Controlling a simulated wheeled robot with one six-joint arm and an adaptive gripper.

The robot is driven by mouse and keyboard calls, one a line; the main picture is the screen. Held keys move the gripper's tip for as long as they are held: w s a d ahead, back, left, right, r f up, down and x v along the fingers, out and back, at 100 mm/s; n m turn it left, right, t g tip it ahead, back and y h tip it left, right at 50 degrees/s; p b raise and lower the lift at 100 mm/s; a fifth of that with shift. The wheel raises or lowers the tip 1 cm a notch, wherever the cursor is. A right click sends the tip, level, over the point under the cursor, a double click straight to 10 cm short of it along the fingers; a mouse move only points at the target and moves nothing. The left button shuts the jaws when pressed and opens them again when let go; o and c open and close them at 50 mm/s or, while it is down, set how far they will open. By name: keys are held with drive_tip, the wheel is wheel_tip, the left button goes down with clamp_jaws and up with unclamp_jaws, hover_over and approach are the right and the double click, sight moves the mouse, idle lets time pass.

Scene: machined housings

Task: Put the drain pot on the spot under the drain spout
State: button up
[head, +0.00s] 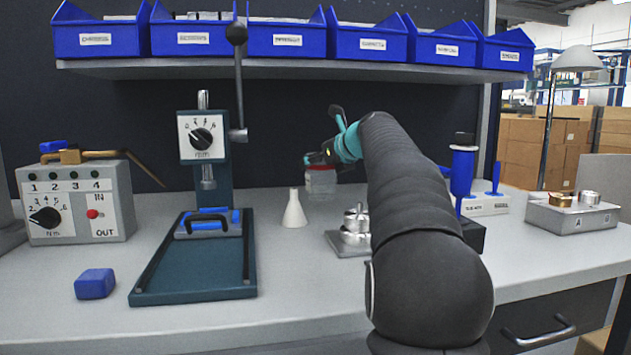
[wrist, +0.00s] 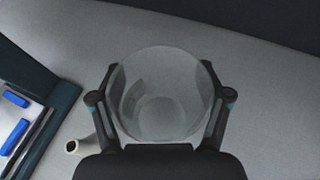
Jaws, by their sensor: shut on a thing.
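The drain pot, a clear round vessel (head: 320,184), is at the back of the bench, right of the white conical bottle. In the wrist view the pot (wrist: 160,100) sits between the two fingers, its round rim facing the camera, and looks empty. My gripper (wrist: 160,98) is shut on it, one finger on each side. In the head view my gripper (head: 322,157) is at the pot's top, partly hidden by my arm. I cannot tell whether the pot touches the bench. I cannot clearly pick out the drain spout or the spot under it.
The white conical bottle (head: 294,211) stands close by on the left. A metal fixture (head: 349,240) stands in front, partly behind my arm. Blue bins (head: 287,40) line the shelf above. A blue block (head: 95,284) lies front left.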

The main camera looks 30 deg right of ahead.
sight(318, 174)
drive_tip(key=shift+f+b, duration=0.5)
drive_tip(key=shift+f, duration=1)
drive_tip(key=shift+f, duration=0.15)
drive_tip(key=o, duration=1.2)
drive_tip(key=shift+c, duration=0.2)
